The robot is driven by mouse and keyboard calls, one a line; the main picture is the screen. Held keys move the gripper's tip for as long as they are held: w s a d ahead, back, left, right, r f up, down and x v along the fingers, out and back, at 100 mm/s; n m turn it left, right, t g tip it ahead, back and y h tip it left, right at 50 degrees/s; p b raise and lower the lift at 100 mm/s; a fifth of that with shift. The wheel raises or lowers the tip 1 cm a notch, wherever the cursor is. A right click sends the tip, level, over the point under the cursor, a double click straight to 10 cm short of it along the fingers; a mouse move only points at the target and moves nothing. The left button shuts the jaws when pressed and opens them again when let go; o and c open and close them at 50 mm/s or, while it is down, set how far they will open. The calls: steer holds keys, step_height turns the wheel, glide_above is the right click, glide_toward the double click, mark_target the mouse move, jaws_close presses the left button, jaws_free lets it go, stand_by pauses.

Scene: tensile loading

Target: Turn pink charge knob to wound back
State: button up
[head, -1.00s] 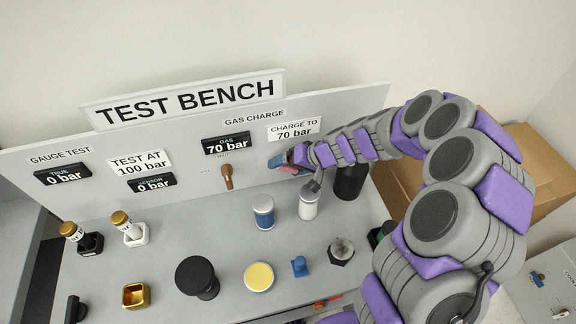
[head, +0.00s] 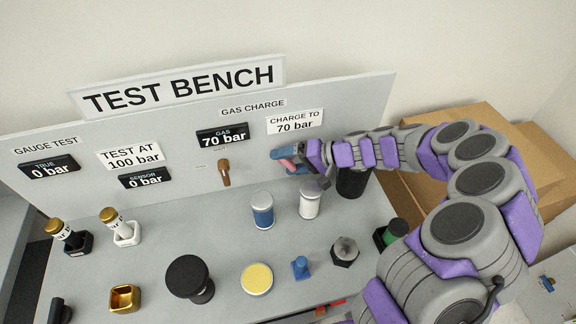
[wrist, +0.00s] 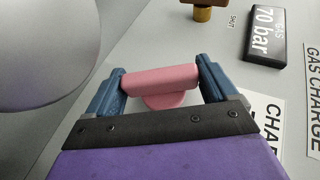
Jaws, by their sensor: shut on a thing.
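The pink charge knob (wrist: 160,81) shows in the wrist view as a bar on a round base against the grey panel. My gripper (wrist: 162,84) is shut on it, with one blue finger at each end of the bar. In the head view, my gripper (head: 288,161) is at the panel below the "CHARGE TO 70 bar" label (head: 295,121), and only a bit of the pink knob (head: 286,163) shows between the fingers. The gas display (head: 222,136) reads 70 bar.
A brown handle (head: 224,172) sticks out of the panel left of my gripper. A blue-and-white canister (head: 262,210), a white canister (head: 310,200) and a black cylinder (head: 352,183) stand below. Cardboard boxes (head: 470,125) are at the right behind my arm.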

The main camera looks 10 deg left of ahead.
steer(key=shift+f, duration=0.15)
steer(key=o, duration=0.8)
steer(key=shift+o, duration=0.2)
steer(key=shift+d, duration=0.1)
